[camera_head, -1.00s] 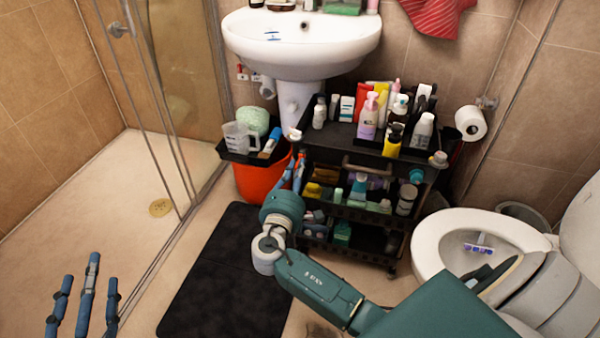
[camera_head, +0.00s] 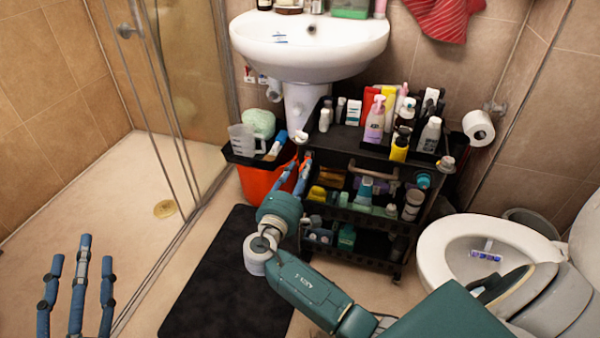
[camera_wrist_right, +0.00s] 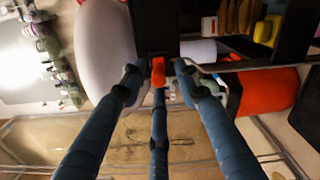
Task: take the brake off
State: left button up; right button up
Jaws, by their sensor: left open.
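The black multi-tier cart (camera_head: 345,215) stands below and right of the sink, loaded with bottles. A small red-orange piece (camera_wrist_right: 158,72) shows at a dark upright part in the right wrist view; I cannot tell for sure that it is the brake. My right gripper (camera_head: 297,172) is at the cart's left side, partly hidden by its own wrist. In the wrist view (camera_wrist_right: 158,82) its fingers are spread, the middle one reaching the red piece; contact is unclear. My left gripper (camera_head: 82,258) is open and empty over the shower floor, far from the cart.
An orange bucket (camera_head: 262,182) stands left of the cart, with a measuring jug (camera_head: 243,140) above it. The toilet (camera_head: 450,235) is close on the right. A black mat (camera_head: 225,285) lies on the floor, and a glass shower panel (camera_head: 185,120) runs along the left.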

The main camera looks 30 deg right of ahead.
jog(key=v, duration=1.2)
jog(key=shift+f, duration=0.1)
